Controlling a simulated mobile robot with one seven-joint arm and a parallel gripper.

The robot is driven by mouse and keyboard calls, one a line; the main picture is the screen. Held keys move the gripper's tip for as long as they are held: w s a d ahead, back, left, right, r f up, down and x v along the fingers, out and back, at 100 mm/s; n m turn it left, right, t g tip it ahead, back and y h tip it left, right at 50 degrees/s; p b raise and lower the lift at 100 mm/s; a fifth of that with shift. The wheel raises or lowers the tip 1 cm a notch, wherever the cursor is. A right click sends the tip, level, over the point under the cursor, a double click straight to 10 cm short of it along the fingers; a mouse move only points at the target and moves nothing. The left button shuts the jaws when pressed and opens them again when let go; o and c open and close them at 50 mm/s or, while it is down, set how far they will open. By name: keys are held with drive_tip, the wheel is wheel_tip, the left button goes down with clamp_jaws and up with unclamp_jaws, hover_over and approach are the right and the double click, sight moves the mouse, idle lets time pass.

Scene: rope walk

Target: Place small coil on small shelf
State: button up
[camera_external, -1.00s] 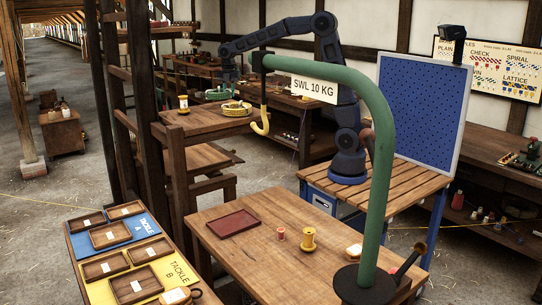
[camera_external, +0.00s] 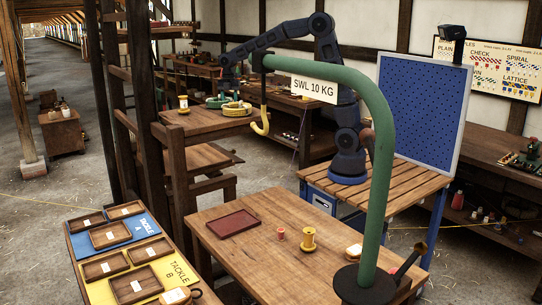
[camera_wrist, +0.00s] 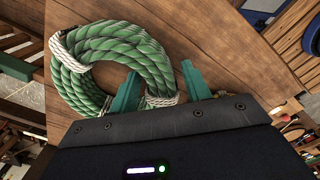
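The small green rope coil (camera_external: 216,102) with white bindings lies on the wooden shelf top (camera_external: 196,123) in the external view, left of a yellow coil. It fills the upper left of the wrist view (camera_wrist: 85,45), flat over the wood (camera_wrist: 215,40). My gripper (camera_wrist: 160,82) is open, its teal fingers apart on either side of the coil's right-hand rope bundle. One finger is at the hole, the other outside the ring, with a slight gap beside the rope. The near edge of the coil is hidden by the gripper body.
A yellow coil (camera_external: 237,108) sits close beside the green one. The shelf's front part is clear.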

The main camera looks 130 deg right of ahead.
drive_tip(key=shift+r, duration=0.15)
wheel_tip(320, 180, up, 12)
drive_tip(key=w+a+r+m+t+h, duration=0.1)
drive_tip(key=w+a+m, duration=0.1)
drive_tip(key=a, duration=1.3)
drive_tip(key=w+a+r+m+t, duration=0.1)
drive_tip(key=w+a+m, duration=0.1)
drive_tip(key=a, duration=1.4)
drive_tip(key=s+a+f+m+t, duration=0.1)
drive_tip(key=s+a+f, duration=0.2)
drive_tip(key=s+a, duration=0.2)
drive_tip(key=s+a+f+m, duration=0.2)
drive_tip(key=s+a, duration=0.3)
drive_tip(key=a, duration=0.5)
drive_tip(key=s+a+f+m+t+y, duration=0.1)
drive_tip(key=s+a+f+m, duration=0.1)
drive_tip(key=s+a+f, duration=0.2)
drive_tip(key=s+a, duration=0.1)
drive_tip(key=a, duration=0.2)
drive_tip(key=shift+a+f+t, duration=0.15)
drive_tip(key=shift+f+t, duration=0.15)
drive_tip(key=shift+f, duration=0.1)
